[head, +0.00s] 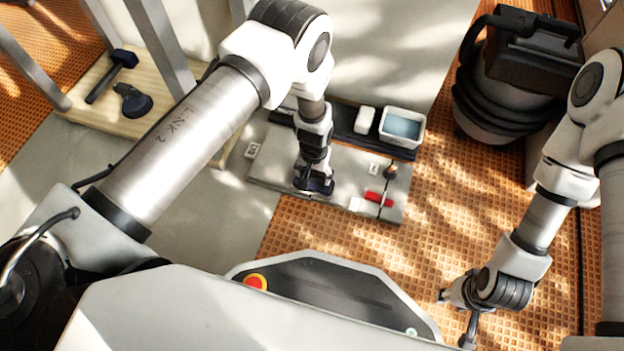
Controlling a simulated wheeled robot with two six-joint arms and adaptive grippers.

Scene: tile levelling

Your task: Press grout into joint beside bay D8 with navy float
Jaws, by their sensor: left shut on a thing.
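My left gripper (314,177) is over the grey tiles (343,165) and shut on a dark navy tool, which looks like the navy float (315,187). The float is low at the tile surface; I cannot tell whether it touches. The gripper hides part of it. A dark joint line (384,200) crosses the tiles to the right of the float. Small white labels stand on the tiles, one at the left (252,150) and one at the right (374,168); their lettering is too small to read surely. My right gripper (458,313) is at the lower right, apparently open and empty, away from the tiles.
A red piece (378,198) and a white block (361,206) are near the tiles' right end. Behind is a dark tray (342,123) with a white block (365,120) and a water tub (402,127). A mallet (112,75) lies upper left; a black machine (515,75) stands upper right.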

